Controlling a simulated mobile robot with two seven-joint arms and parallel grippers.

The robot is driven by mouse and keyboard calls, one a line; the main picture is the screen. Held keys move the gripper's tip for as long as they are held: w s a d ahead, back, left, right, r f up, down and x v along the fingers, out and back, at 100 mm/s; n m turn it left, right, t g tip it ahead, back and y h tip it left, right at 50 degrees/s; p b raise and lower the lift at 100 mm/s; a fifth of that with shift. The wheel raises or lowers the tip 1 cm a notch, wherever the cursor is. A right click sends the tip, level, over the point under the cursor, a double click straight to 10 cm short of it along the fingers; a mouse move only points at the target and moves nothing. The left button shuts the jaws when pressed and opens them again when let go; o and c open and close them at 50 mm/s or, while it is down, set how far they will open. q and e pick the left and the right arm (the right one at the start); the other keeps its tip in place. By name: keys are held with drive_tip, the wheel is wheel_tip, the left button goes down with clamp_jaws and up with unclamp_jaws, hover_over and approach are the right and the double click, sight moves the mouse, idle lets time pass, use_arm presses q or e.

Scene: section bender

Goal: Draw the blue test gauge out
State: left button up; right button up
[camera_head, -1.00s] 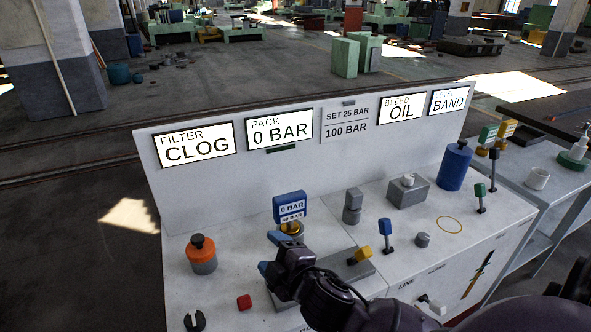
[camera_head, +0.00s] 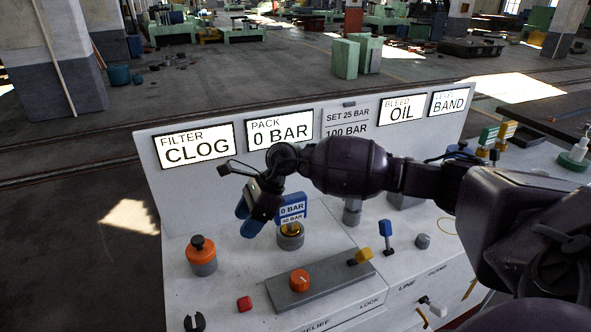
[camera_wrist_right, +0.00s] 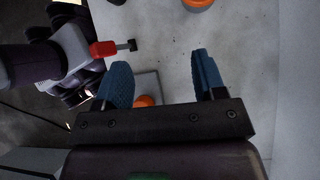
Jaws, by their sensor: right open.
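My right gripper (camera_head: 246,218) is just left of the gauge in the head view, with blue fingers pointing down. It partly covers the gauge's left side. The right wrist view shows the two blue fingers of this gripper (camera_wrist_right: 162,76) apart with nothing held between them. I cannot make out the gauge in the wrist view. Contact between finger and gauge cannot be told. My left gripper is not in view.
An orange-topped valve (camera_head: 202,255) stands to the left. An orange knob (camera_head: 300,279) and a yellow lever (camera_head: 360,256) sit on a grey block in front. A red button (camera_head: 244,303) is near the front. The upright panel (camera_head: 220,203) rises behind.

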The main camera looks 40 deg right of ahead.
sight(296, 195)
drive_tip(key=w+d+r+h, duration=0.1)
drive_tip(key=d+h, duration=0.1)
drive_tip(key=d, duration=0.3)
drive_tip(key=d+r+h, duration=0.2)
drive_tip(key=d, duration=0.3)
drive_tip(key=w+d+r+n+g+h, duration=0.1)
drive_tip(key=d+r+h, duration=0.1)
drive_tip(key=d+h, duration=0.1)
drive_tip(key=shift+w+d+r, duration=0.15)
drive_tip(key=shift+w+d, duration=0.05)
drive_tip(key=shift+d, duration=0.25)
drive_tip(key=shift+w+d+r, duration=0.1)
drive_tip(key=shift+w+d, duration=0.05)
drive_tip(key=shift+d, duration=0.55)
use_arm(q)
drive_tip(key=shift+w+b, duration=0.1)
drive_tip(key=shift+b, duration=0.2)
use_arm(e)
wheel_tip(296, 195, down, 10)
drive_tip(key=shift+f, duration=0.25)
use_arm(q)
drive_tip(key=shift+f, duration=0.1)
use_arm(e)
drive_tip(key=shift+c, duration=0.5)
clamp_jaws()
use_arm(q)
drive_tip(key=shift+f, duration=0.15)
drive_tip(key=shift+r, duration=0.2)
use_arm(e)
drive_tip(key=shift+r, duration=0.2)
